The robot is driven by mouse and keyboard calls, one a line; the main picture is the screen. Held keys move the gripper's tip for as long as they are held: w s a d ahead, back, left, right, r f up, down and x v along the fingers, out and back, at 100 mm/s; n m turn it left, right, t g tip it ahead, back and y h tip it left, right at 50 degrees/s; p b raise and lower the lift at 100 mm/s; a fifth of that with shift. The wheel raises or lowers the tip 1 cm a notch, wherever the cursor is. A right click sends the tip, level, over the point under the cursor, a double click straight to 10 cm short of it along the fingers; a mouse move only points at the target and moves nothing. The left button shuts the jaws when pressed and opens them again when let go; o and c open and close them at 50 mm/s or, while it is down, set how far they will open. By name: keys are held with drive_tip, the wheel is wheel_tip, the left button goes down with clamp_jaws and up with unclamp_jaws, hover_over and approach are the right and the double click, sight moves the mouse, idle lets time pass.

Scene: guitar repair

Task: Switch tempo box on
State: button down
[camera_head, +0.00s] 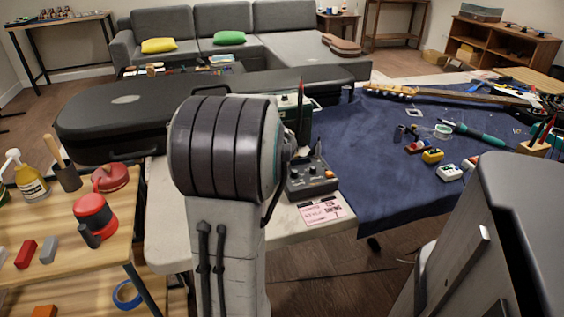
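A dark box with knobs (318,186) sits on the pale tabletop, just right of my arm. A pale box with a greenish front (287,101) stands behind it, partly covered by my arm. I cannot tell which of them is the tempo box, and no switch state is readable. My arm's large dark joint and grey link fill the middle of the view. My gripper is mostly or wholly hidden behind them. Small dark parts show at the joint's right side, too unclear to tell the fingers' state.
A black guitar case (110,118) lies behind my arm. A blue cloth (370,175) on the right bears a guitar neck (450,95), small pedals and tools. A pink note (322,211) lies before the dark box. A wooden side table (60,215) stands at left with bottles and blocks.

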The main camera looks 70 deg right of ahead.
drive_tip(key=shift+d+f+b, duration=0.1)
drive_tip(key=shift+f+b, duration=0.7)
drive_tip(key=shift+b, duration=0.15)
idle(2.0)
drive_tip(key=shift+r, duration=0.2)
drive_tip(key=shift+r+p, duration=0.45)
drive_tip(key=shift+r, duration=0.15)
idle(0.3)
drive_tip(key=shift+s+a+r+p, duration=0.15)
drive_tip(key=shift+r+p, duration=0.35)
drive_tip(key=shift+r, duration=0.25)
drive_tip(key=shift+w+a+r+p, duration=0.15)
drive_tip(key=shift+r+p, duration=0.35)
drive_tip(key=shift+r, duration=0.25)
drive_tip(key=shift+s+a+r, duration=0.15)
drive_tip(key=shift+s+r, duration=0.05)
drive_tip(key=shift+r, duration=0.8)
drive_tip(key=shift+w, duration=0.1)
